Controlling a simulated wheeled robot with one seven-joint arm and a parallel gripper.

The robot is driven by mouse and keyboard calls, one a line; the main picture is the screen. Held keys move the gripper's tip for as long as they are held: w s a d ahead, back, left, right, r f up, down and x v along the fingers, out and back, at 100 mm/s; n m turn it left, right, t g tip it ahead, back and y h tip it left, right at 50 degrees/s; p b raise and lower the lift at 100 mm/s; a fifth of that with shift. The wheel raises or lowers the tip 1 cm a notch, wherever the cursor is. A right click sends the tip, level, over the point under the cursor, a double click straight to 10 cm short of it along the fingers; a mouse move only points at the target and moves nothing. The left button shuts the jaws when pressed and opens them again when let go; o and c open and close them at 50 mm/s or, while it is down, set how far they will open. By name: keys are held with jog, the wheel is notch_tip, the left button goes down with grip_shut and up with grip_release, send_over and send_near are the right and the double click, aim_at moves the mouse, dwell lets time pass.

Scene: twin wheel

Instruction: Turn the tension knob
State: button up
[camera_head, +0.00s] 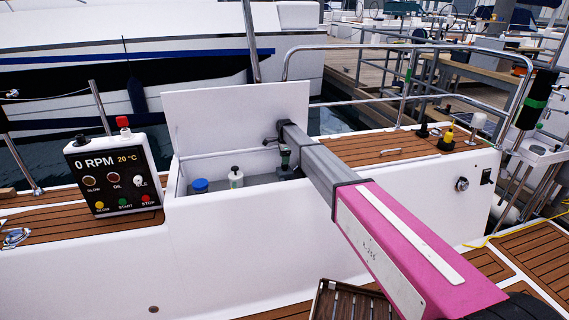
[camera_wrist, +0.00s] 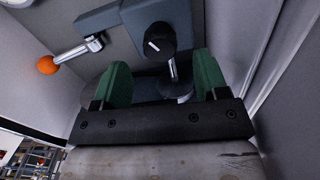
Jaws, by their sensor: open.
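A round black knob with a short white line (camera_wrist: 160,40) sits on a grey-blue housing (camera_wrist: 130,20) in the wrist view. It appears to be the tension knob. My gripper (camera_wrist: 162,76) is open, its two green fingers standing apart on either side below the knob in the picture. The knob shows past the fingertips, centred between them, and I see no contact. A shiny metal post stands below the knob, between the fingers. In the head view my gripper (camera_head: 285,157) is small at the open locker; the knob cannot be made out there.
A lever with an orange ball (camera_wrist: 46,65) sticks out left of the housing. The open locker has a raised white lid (camera_head: 235,115) behind my arm. A blue-capped container (camera_head: 201,186) and a white bottle (camera_head: 236,178) stand inside. A control panel (camera_head: 114,172) stands at left.

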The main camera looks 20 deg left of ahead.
aim_at(285, 167)
notch_tip(285, 167, up, 7)
dwell(0.5)
jog(key=s+d+f+n+t+y, duration=0.1)
jog(key=d+n+y, duration=0.1)
jog(key=n, duration=0.9)
jog(key=s+d+n+t+y, duration=0.1)
jog(key=s+d+n+t, duration=0.1)
jog(key=n, duration=0.9)
jog(key=shift+n, duration=0.3)
jog(key=x, duration=1.1)
jog(key=shift+a, duration=0.4)
jog(key=c, duration=0.9)
